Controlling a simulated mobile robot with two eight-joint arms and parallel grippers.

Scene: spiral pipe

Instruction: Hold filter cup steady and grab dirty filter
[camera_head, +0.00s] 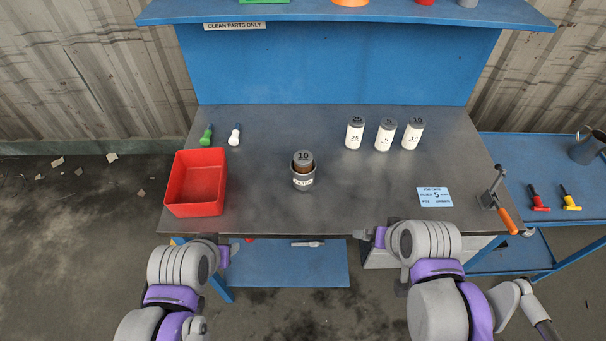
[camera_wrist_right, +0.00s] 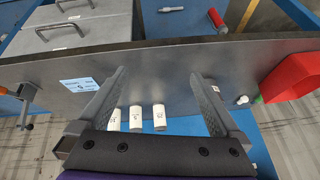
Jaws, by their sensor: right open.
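The filter cup (camera_head: 303,181) is a small grey cup with a label, standing upright on the grey bench. A brown filter (camera_head: 306,167) with a dark cap marked 10 sits in it, its top above the rim. My left gripper (camera_head: 224,256) is at the bench's front edge, left of the cup and apart from it; its jaws are too small to judge. My right gripper (camera_head: 368,236) is at the front edge, right of the cup. In the right wrist view its two fingers (camera_wrist_right: 158,78) are wide apart and empty. I cannot make out the cup in that view.
A red bin (camera_head: 221,183) stands left of the cup. Three white filters (camera_head: 384,136) stand at the back right. A blue card (camera_head: 435,197) and an orange-handled lever (camera_head: 505,215) are at the right. Green and white small tools (camera_head: 234,135) lie back left. Bench around the cup is clear.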

